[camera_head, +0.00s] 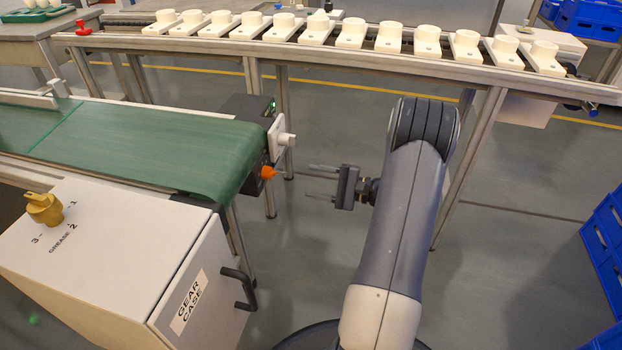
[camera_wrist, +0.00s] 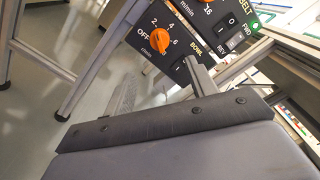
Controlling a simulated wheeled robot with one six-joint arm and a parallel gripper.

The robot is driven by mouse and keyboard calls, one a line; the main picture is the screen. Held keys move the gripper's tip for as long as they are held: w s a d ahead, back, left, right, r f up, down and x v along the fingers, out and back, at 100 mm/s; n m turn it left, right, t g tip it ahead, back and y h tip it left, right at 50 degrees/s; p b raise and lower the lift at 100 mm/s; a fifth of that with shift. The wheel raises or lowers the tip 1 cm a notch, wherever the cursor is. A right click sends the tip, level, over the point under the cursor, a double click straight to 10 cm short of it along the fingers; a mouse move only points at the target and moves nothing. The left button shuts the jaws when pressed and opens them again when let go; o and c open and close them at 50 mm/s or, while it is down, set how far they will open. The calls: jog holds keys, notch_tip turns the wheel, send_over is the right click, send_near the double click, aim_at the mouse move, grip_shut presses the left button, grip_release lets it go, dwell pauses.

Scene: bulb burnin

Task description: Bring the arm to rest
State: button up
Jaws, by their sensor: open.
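My gripper (camera_head: 314,181) is held out to the left from my raised arm, over the open floor in the head view. Its two thin fingers are apart with nothing between them. The fingertips are to the right of the green conveyor's end, apart from it. In the wrist view, the fingers of my gripper (camera_wrist: 160,85) point toward a dark control panel. The panel has an orange BOWL knob (camera_wrist: 160,44) and part of a BELT dial above it.
The green conveyor (camera_head: 130,145) and a white gear case (camera_head: 110,250) with a yellow GREASE knob (camera_head: 44,208) are on the left. A rail (camera_head: 390,62) bearing several cream holders crosses the back. Blue crates (camera_head: 605,240) stand at right. Floor between is clear.

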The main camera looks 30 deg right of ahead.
aim_at(276, 174)
jog(key=b+x, duration=0.3)
jog(key=x, duration=0.8)
jog(key=shift+d, duration=0.1)
jog(key=shift+f, duration=0.15)
